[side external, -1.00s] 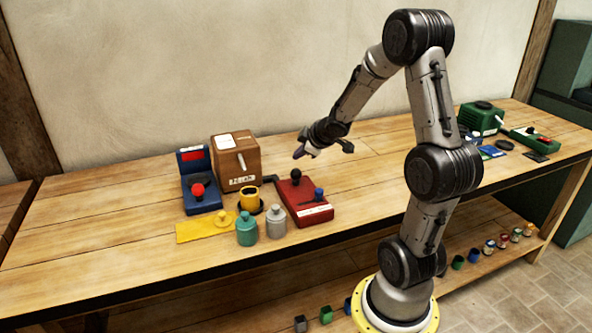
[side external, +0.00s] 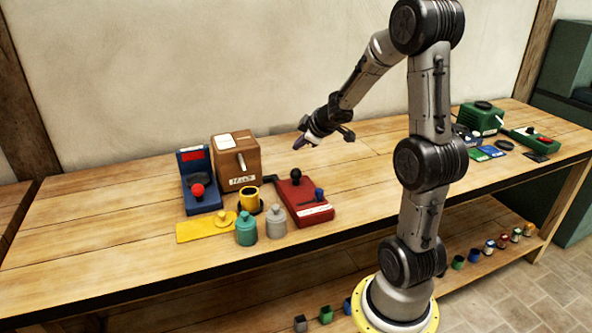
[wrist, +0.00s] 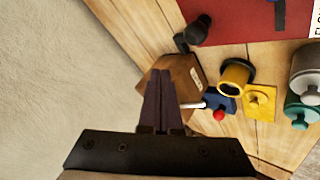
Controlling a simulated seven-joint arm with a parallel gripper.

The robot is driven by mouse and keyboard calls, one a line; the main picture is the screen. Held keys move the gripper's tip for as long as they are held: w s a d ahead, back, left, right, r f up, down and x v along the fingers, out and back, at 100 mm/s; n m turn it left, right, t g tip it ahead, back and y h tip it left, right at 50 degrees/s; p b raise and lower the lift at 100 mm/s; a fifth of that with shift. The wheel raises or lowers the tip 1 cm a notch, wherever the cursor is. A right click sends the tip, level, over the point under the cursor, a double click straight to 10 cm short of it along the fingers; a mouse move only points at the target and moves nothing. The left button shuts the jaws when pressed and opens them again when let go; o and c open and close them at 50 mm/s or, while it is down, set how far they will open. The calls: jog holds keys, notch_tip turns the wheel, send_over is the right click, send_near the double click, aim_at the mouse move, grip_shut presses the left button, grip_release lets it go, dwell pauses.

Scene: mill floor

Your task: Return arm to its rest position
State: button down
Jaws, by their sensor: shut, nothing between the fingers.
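My arm is bent, with the forearm sloping down to the left from a high elbow. The gripper is apart from everything on the bench.
On the bench (side external: 110,255) stand a brown box with a lever (side external: 240,170), a blue device with a red ball (side external: 200,190), a yellow cup (side external: 249,199), a yellow plate (side external: 203,229), a teal jar (side external: 246,231) and a grey jar (side external: 276,223). A green machine (side external: 482,117) stands at the right. The wall (side external: 200,70) is behind.

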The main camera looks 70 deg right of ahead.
jog(key=shift+w+a, duration=0.2)
jog(key=w+a+r+n+t, duration=0.2)
jog(key=w+a+r, duration=0.2)
jog(key=a+r, duration=0.35)
jog(key=s+a+r+m+t, duration=0.2)
jog(key=s+a+r, duration=0.2)
jog(key=a+r, duration=0.45)
jog(key=s+a+f+m+g+y, duration=0.1)
jog(key=s+a+f+g+y, duration=0.1)
jog(key=s+a+f, duration=0.3)
jog(key=s+a+f+m+g+y, duration=0.1)
jog(key=s+a+f+g+y, duration=0.2)
jog(key=s+a, duration=0.5)
jog(key=s+f+g, duration=0.1)
jog(key=s+f, duration=0.1)
jog(key=s, duration=0.2)
jog(key=shift+s, duration=0.25)
